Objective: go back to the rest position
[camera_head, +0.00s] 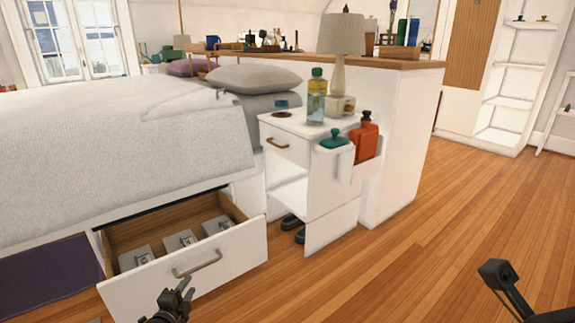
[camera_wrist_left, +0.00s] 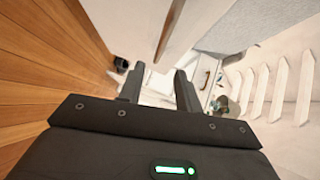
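My left gripper (camera_head: 178,296) is at the bottom of the head view, in front of the open under-bed drawer (camera_head: 195,272) and low beside its handle. In the left wrist view my left gripper's two fingers (camera_wrist_left: 159,80) stand apart with a gap between them, and nothing shows held there. A dark jointed part of my right side shows at the lower right of the head view. My right gripper's fingers do not show.
The open drawer holds several small grey items. A white nightstand (camera_head: 290,150) with bottles and a lamp (camera_head: 340,38) stands beside the bed (camera_head: 90,130). A wood-topped partition (camera_head: 405,130) stands behind it. The wooden floor (camera_head: 430,230) at the right is clear.

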